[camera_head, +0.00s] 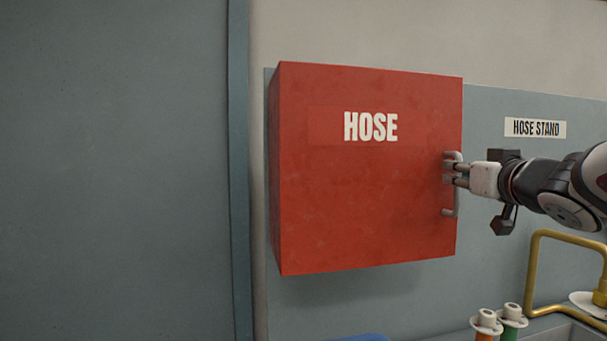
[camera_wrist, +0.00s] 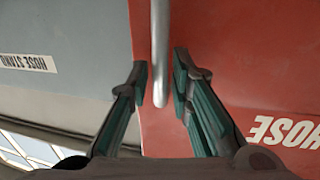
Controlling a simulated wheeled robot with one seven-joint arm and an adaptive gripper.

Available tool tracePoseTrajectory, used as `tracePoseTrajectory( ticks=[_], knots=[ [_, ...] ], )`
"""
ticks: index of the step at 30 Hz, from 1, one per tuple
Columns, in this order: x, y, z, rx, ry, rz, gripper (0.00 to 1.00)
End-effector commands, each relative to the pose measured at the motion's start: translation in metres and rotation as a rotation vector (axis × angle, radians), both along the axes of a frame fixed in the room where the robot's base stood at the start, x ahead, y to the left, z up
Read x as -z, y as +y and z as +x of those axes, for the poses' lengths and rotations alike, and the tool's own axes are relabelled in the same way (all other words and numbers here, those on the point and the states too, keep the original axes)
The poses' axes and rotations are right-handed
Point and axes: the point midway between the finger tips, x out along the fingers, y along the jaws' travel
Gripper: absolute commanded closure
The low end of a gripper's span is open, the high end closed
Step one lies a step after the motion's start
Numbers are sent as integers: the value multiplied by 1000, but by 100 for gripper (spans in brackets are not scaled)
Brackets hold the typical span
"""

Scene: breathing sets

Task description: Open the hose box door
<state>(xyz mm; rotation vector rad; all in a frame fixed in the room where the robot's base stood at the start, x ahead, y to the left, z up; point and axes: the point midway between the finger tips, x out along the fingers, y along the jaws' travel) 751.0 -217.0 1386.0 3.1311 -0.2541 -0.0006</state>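The red hose box (camera_head: 365,200) is fixed to the wall in the head view, and its door, lettered HOSE, looks shut. A grey bar handle (camera_head: 456,185) stands upright at the door's right edge. My gripper (camera_head: 455,174) reaches in from the right, with its fingers at the upper part of the handle. In the wrist view the handle (camera_wrist: 160,60) runs between the two fingers of my gripper (camera_wrist: 160,88). The fingers are apart, with gaps on both sides of the bar. The red door (camera_wrist: 235,60) lies behind the right finger.
A HOSE STAND label (camera_head: 535,128) is on the grey panel right of the box. Below right are a yellow bent pipe (camera_head: 534,270) and white-capped orange (camera_head: 486,322) and green (camera_head: 512,318) items. The wall left of the box is clear.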

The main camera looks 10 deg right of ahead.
Motion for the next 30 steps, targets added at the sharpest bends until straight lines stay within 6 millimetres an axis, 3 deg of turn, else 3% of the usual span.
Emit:
tracePoseTrajectory(
  ticks=[13, 16, 30],
  knots=[
    [0, -2, 11, 0, -1, 1, 80],
    [0, -2, 11, 0, 0, 0, 100],
    [1, -1, 3, 22, -2, 1, 100]
  ],
)
